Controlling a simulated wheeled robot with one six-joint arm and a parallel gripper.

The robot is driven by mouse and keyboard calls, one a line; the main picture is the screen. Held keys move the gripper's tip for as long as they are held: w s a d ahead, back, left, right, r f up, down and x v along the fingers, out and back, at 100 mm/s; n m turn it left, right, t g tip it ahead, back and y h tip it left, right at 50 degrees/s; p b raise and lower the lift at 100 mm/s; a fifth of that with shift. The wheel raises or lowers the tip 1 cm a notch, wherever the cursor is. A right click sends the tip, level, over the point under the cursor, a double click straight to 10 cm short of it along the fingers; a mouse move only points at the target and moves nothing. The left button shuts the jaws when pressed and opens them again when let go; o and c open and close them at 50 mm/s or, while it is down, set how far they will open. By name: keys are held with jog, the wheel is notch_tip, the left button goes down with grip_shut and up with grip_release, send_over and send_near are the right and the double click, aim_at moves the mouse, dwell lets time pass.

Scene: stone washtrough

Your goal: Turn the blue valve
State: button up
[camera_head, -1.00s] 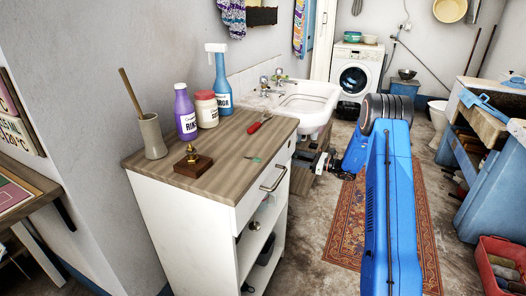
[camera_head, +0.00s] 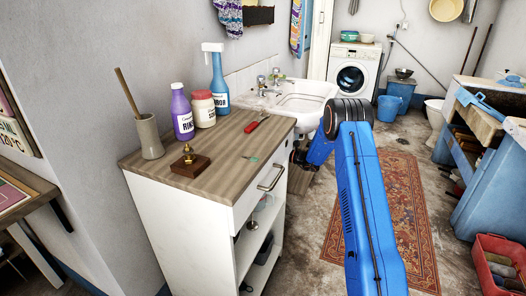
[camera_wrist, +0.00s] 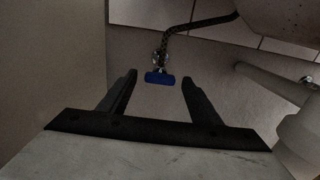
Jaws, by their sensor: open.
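The blue valve (camera_wrist: 159,78) shows in the wrist view as a small blue handle below a braided hose, against the wall under the sink. It lies ahead of my gripper (camera_wrist: 160,85), between and beyond the two fingertips, and I see no contact. My gripper is open and empty.
The sink (camera_head: 300,100) overhangs the space, and its pale drain pipe (camera_wrist: 262,92) runs along the right in the wrist view. A wooden-topped cabinet (camera_head: 215,165) stands to the left. A patterned rug (camera_head: 400,200) covers the floor on the right.

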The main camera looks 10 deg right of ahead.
jog(key=shift+w+a, duration=0.2)
jog(key=shift+a, duration=0.05)
jog(key=shift+c, duration=0.6)
jog(key=c, duration=1)
jog(key=shift+o, duration=0.4)
